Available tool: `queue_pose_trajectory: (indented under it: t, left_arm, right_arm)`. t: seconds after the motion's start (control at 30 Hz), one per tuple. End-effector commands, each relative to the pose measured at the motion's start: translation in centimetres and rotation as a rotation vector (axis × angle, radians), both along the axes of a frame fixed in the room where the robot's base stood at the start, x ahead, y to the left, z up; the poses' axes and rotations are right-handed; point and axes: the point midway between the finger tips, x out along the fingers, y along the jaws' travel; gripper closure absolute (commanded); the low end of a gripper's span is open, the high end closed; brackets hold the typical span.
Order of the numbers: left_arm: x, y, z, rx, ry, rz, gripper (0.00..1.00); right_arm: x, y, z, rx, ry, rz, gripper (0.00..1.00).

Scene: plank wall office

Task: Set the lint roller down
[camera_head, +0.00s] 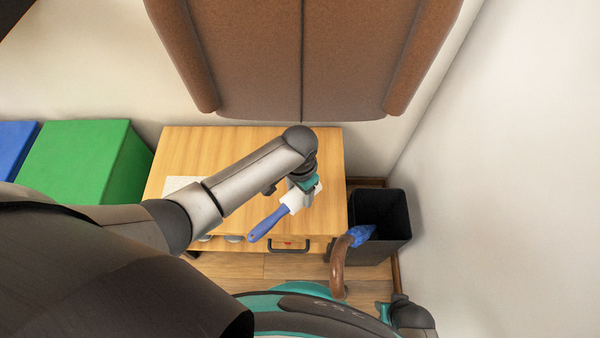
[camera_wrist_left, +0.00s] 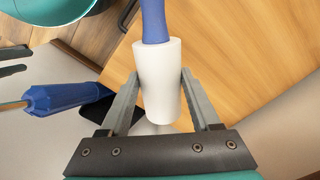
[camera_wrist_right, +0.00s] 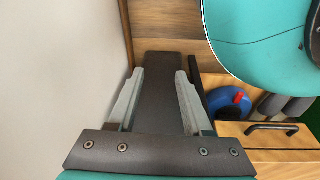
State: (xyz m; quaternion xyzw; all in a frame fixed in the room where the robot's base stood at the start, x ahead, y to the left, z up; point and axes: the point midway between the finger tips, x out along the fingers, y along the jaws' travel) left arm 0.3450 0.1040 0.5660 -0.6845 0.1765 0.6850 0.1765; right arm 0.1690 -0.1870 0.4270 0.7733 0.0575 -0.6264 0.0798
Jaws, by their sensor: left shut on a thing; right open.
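The lint roller has a white roll and a blue handle (camera_head: 268,223). My left gripper (camera_head: 306,190) is shut on its white roll, over the right front part of the wooden cabinet top (camera_head: 325,165). The handle points down-left toward the cabinet's front edge. In the left wrist view the white roll (camera_wrist_left: 158,80) sits between the two fingers, with the handle running to the top. I cannot tell whether the roller touches the cabinet top. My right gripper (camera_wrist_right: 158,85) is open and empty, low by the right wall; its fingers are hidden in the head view.
A black bin (camera_head: 398,222) holding a blue umbrella (camera_head: 361,234) with a curved brown handle stands right of the cabinet. A pale sheet (camera_head: 180,184) lies on the cabinet's left. A brown chair-like backrest (camera_head: 290,60) overhangs the back. A green box (camera_head: 75,160) stands left.

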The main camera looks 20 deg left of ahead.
Motion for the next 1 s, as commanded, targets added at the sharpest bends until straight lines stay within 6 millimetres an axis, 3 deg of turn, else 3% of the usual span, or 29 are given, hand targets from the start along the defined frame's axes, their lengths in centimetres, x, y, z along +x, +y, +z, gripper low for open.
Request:
queue_pose_trajectory:
  t: [0.4, 0.8, 1.0]
  left_arm:
    - [4.7, 1.3, -0.1, -0.001, -0.003, 0.001, 0.98]
    - [8.9, 2.5, -0.2, -0.001, -0.003, 0.001, 0.98]
    - [8.9, 2.5, -2.1, -0.001, 0.0, -0.001, 0.98]
  right_arm:
    - [2.6, 2.2, 3.6, 0.024, -0.008, -0.004, 0.5]
    - [5.1, 3.1, 8.4, 0.039, -0.059, -0.007, 0.5]
    - [6.2, 3.2, 11.1, 0.045, -0.101, -0.008, 0.5]
